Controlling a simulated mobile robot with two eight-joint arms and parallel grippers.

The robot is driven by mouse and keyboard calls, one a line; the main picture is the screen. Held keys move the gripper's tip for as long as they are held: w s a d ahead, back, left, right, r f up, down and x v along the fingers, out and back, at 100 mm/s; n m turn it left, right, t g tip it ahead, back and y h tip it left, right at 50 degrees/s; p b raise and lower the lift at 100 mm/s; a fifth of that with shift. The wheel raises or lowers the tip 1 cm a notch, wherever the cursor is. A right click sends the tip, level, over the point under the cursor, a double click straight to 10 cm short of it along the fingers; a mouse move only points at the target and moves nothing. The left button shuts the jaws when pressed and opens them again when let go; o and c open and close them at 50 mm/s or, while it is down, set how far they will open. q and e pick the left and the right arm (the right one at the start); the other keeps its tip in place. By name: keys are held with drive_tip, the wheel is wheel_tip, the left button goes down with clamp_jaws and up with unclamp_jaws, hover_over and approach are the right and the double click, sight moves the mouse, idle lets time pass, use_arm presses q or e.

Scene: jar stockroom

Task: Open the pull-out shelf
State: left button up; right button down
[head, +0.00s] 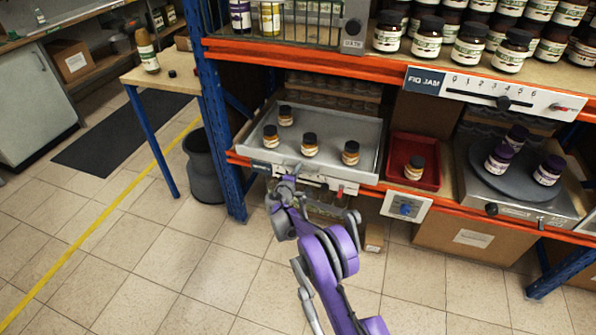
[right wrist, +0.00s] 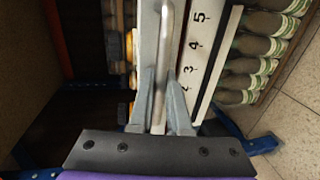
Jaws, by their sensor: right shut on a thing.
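The pull-out shelf (head: 335,128) is a grey metal tray in the rack's lower bay, with several dark-lidded amber jars standing upright on it. Its front edge lies about at the orange beam; I cannot tell exactly how far it is out. My right gripper (head: 287,182) is at the left part of the shelf's front and partly covers it. In the right wrist view, my right gripper (right wrist: 161,105) has its two fingers shut on the shelf's pale bar handle (right wrist: 172,35). A white scale strip with numbers (right wrist: 200,45) runs beside the handle. My left gripper is not in view.
A red tray (head: 432,150) with one jar stands right of the shelf, then a round turntable (head: 510,180) with jars. A blue rack post (head: 209,110) and a dark bin (head: 203,165) are at the left. The tiled floor in front is mostly clear.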

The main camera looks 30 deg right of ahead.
drive_tip(key=f+v, duration=0.2)
drive_tip(key=v, duration=0.9)
drive_tip(key=f+v, duration=0.2)
drive_tip(key=v, duration=1)
drive_tip(key=shift+s+a+f, duration=0.35)
drive_tip(key=shift+a+f, duration=0.05)
drive_tip(key=shift+a, duration=0.05)
drive_tip(key=c, duration=1.2)
unclamp_jaws()
drive_tip(key=shift+o, duration=0.2)
drive_tip(key=p+v, duration=0.1)
drive_tip(key=v, duration=0.9)
drive_tip(key=shift+s+a+p, duration=0.25)
drive_tip(key=shift+a+p, duration=0.05)
drive_tip(key=shift+a, duration=0.05)
drive_tip(key=shift+r, duration=0.1)
